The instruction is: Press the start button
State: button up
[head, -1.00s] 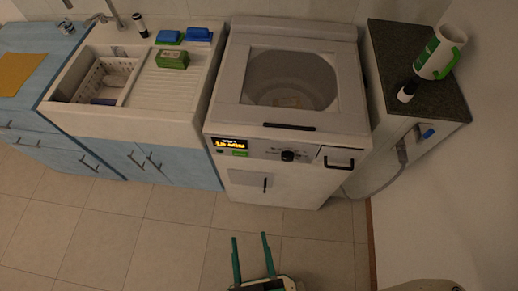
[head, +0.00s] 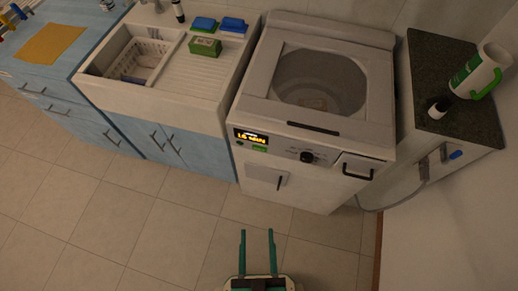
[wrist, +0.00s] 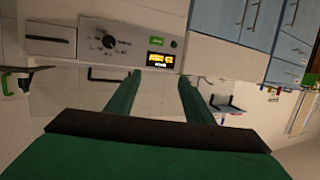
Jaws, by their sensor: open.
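The white top-loading washing machine (head: 345,132) stands in the middle of the head view with its lid area up top. Its front panel has a lit yellow display (head: 251,136), a green rectangular button (head: 260,149) just below it, and a black knob (head: 307,157). The wrist view shows the panel upside down, with the green button (wrist: 156,41) beside a small round dark button (wrist: 173,44). Which one is the start button is not readable. My gripper (head: 257,231) is open and empty, its two green fingers pointing toward the machine, apart from the panel.
A sink cabinet (head: 150,108) with blue doors stands left of the machine. The tiled floor (head: 130,220) in front is clear.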

grip_shut()
jog(key=shift+w, duration=0.15)
dwell(0.9)
dwell(0.5)
